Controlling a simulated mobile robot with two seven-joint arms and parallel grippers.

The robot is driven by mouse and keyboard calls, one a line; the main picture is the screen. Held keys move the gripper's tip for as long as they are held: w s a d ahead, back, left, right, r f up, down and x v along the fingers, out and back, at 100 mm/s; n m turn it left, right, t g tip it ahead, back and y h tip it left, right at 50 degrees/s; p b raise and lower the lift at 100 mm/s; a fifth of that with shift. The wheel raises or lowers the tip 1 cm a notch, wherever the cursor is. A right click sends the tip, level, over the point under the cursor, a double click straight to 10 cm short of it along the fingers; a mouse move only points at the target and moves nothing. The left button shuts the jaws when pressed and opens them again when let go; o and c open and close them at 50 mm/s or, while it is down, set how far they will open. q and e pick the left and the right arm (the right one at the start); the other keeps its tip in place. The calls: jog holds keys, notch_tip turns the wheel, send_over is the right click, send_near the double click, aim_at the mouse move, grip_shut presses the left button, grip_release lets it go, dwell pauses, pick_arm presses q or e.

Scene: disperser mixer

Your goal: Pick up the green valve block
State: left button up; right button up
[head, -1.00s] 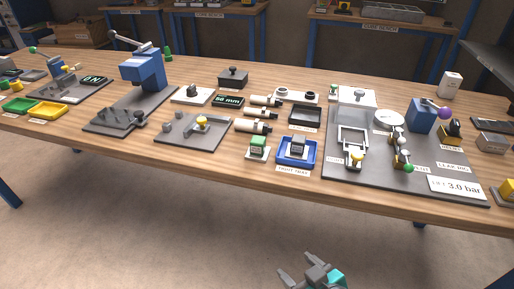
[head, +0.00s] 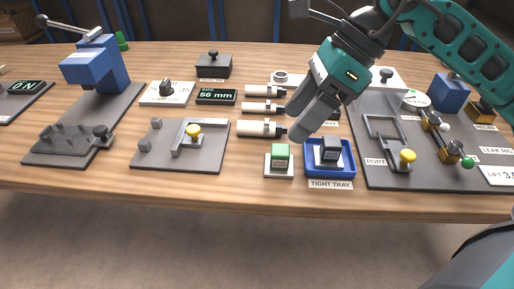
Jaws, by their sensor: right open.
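My left gripper is out of view.
The blue tight tray (head: 352,172) holds a dark block (head: 330,148) just right of the green block. Several cylindrical gauges (head: 258,129) lie behind it. A grey fixture plate (head: 205,158) with a yellow knob is at left. A large rig plate (head: 400,179) is at right.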

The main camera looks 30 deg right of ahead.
jog(key=w+d+h, duration=0.1)
jog(key=d+h, duration=0.1)
jog(key=d, duration=0.1)
jog(key=b, duration=0.1)
send_over(284, 149)
jog(key=s+d, duration=0.1)
jog(key=shift+t, duration=0.3)
jog(key=f, duration=0.5)
jog(key=shift+s+d+f, duration=0.1)
jog(key=shift+d+f, duration=0.1)
jog(key=shift+f, duration=0.2)
jog(key=shift+d+b+x, duration=0.15)
jog(key=shift+x, duration=1.35)
jog(key=shift+d+b+x, duration=0.15)
jog(key=shift+d+x, duration=0.05)
jog(key=shift+x, duration=1.35)
jog(key=shift+f, duration=0.1)
jog(key=shift+c, duration=0.2)
jog(key=c, duration=1.2)
